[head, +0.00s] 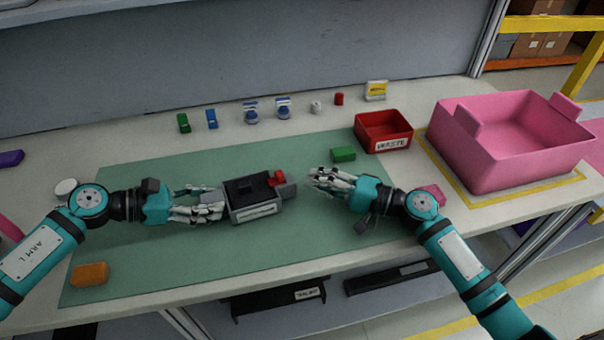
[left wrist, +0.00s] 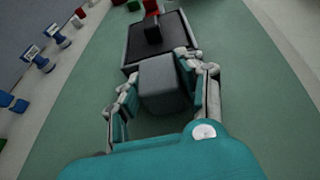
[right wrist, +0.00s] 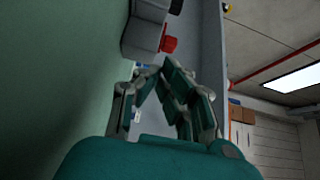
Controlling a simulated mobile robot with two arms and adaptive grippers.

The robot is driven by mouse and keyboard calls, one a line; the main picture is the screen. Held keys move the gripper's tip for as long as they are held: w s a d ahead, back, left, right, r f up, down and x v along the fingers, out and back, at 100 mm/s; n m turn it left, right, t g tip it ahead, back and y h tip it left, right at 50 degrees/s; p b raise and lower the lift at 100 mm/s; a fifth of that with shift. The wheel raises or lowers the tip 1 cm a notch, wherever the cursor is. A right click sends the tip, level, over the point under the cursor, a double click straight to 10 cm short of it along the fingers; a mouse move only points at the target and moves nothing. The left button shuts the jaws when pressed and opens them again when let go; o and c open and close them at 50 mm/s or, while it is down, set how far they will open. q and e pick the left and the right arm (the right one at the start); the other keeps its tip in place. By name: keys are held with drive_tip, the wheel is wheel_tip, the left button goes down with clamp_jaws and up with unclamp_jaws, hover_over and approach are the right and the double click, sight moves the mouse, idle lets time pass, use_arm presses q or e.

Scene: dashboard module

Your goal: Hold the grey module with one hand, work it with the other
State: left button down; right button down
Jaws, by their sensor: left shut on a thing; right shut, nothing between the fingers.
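The grey module (head: 256,212) lies on the green mat, with a dark top, a black knob and a red part (head: 277,178) at its right end. My left gripper (head: 222,208) is shut on the module's left end; in the left wrist view its fingers (left wrist: 165,85) sit on both sides of a grey block of the module (left wrist: 158,42). My right gripper (head: 312,178) is shut and empty, just right of the module's right end and apart from it. In the right wrist view its fingertips (right wrist: 152,72) point toward the module's end (right wrist: 142,38) and red part (right wrist: 169,44).
A green block (head: 343,155) and a red waste bin (head: 384,133) stand behind my right gripper. A large pink bin (head: 500,165) is at the right. Several small items line the back. An orange block (head: 90,274) lies front left.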

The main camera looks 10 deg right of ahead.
use_arm(q)
drive_tip(key=shift+a, duration=0.1)
use_arm(e)
drive_tip(key=shift+r+v, duration=0.2)
drive_tip(key=shift+v, duration=1.2)
drive_tip(key=shift+w, duration=0.1)
use_arm(q)
drive_tip(key=c, duration=0.7)
unclamp_jaws()
